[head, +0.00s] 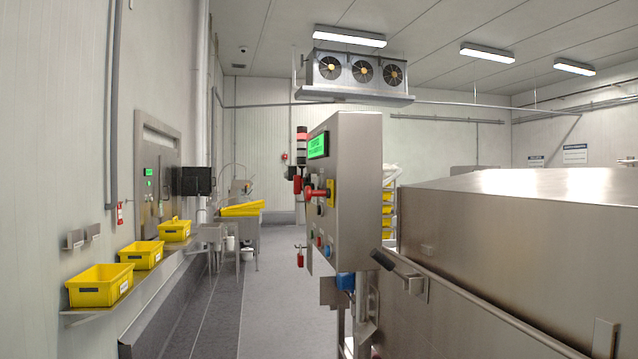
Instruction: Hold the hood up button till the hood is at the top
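The steel control panel (352,200) stands upright in the middle of the head view, seen at a steep angle. It carries a lit green display (318,146), a red handle switch (318,193), a yellow plate (331,193) and several small coloured buttons (321,243) lower down. I cannot tell which of them is the hood up button, as labels are too small. A large steel housing (520,225), possibly the hood, fills the right side, with a bar handle (470,287) along its near side. My gripper is not in view.
Yellow bins (100,286) sit on a wall shelf at the left. A sink (212,233) and a table with yellow trays (242,209) stand further back. A signal tower (301,150) rises behind the panel. The grey floor (272,290) left of the panel is clear.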

